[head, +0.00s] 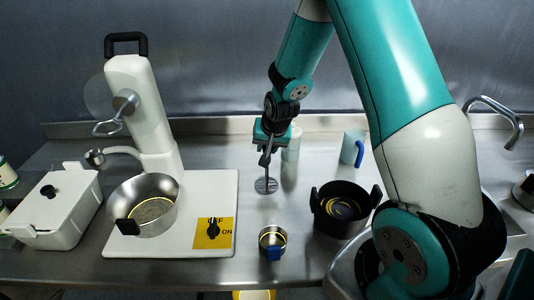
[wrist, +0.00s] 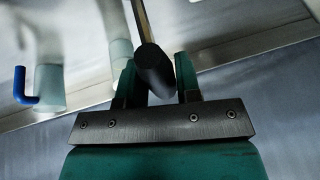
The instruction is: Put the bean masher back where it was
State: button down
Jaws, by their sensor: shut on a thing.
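The bean masher (head: 266,185) has a round, dark, slotted head at the end of a thin shaft. It hangs upright below my gripper (head: 264,148) in the head view, over the bare counter between the white machine and the black pot. I cannot tell whether its head touches the counter. In the wrist view, my gripper (wrist: 158,80) has its two green fingers on either side of the masher's black handle (wrist: 153,68), shut on it. The metal shaft runs up out of the top of that view.
A white machine with a steel bowl (head: 143,205) stands at left, beside a white lidded box (head: 55,208). A pale cylinder (head: 292,145) stands behind. The wall limits the back.

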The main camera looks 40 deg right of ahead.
jog(key=shift+f+p, duration=0.45)
jog(key=shift+f, duration=1.5)
jog(key=shift+f, duration=0.2)
jog(key=c, duration=0.8)
grip_release()
jog(key=shift+r, duration=0.1)
